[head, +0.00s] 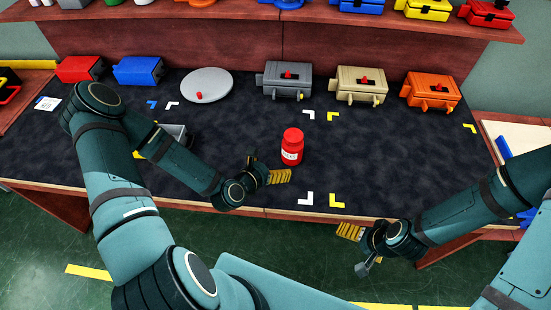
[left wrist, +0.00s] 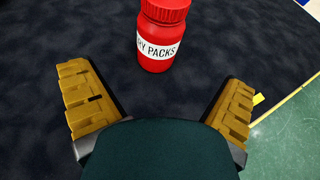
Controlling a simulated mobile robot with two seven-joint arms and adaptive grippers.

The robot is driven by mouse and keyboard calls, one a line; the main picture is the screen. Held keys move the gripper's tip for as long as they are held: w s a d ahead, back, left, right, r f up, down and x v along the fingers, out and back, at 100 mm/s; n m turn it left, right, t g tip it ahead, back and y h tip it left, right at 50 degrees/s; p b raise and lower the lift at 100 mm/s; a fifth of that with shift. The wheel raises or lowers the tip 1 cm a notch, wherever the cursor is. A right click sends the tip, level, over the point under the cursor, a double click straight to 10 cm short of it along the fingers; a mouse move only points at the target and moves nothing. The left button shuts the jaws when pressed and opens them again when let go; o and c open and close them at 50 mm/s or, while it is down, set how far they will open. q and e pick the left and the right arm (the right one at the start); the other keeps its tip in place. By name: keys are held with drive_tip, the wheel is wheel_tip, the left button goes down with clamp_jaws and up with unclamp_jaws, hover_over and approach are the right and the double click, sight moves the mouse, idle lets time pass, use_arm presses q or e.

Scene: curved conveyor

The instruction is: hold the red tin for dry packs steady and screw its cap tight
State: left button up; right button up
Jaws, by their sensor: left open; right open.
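The red tin (head: 291,154) stands upright on the dark mat, with a white label. Its red cap (head: 293,135) sits on top; I cannot tell how tight it is. In the left wrist view the tin (left wrist: 160,45) shows a label reading "Y PACKS", and the cap (left wrist: 166,8) is cut by the top edge. My left gripper (head: 286,176) is open and empty, just in front and left of the tin, with its fingers (left wrist: 160,105) spread apart. My right gripper (head: 345,231) is open and empty beyond the table's front edge, right of the tin.
Grey (head: 287,80), tan (head: 361,85) and orange (head: 431,92) boxes stand along the back. A round grey lid (head: 207,84) lies left of them, with blue (head: 138,70) and red (head: 80,69) boxes further left. A grey tray (head: 173,134) lies behind my left arm. Mat around the tin is clear.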

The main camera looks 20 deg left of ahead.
idle(0.3)
use_arm(q)
drive_tip(key=s+d+f+m+g, duration=0.1)
drive_tip(key=d+m+g, duration=0.1)
drive_tip(key=m, duration=0.2)
drive_tip(key=s+d+f+m+g+h, duration=0.1)
drive_tip(key=s+d+f+m, duration=0.1)
drive_tip(key=m, duration=0.3)
drive_tip(key=s+d+f+m+g, duration=0.1)
drive_tip(key=d+m+g, duration=0.1)
drive_tip(key=d+m, duration=0.1)
drive_tip(key=shift+s+f+m+g+h, duration=0.15)
drive_tip(key=shift+s+m+g+h, duration=0.2)
drive_tip(key=shift+m, duration=0.55)
drive_tip(key=s+d+m+g, duration=0.1)
drive_tip(key=s+m+g, duration=0.2)
drive_tip(key=m, duration=0.5)
drive_tip(key=s+d+f+m+g+y, duration=0.1)
drive_tip(key=s+m+g, duration=0.2)
drive_tip(key=m, duration=0.6)
drive_tip(key=shift+s+d+m, duration=0.3)
drive_tip(key=shift+s, duration=0.55)
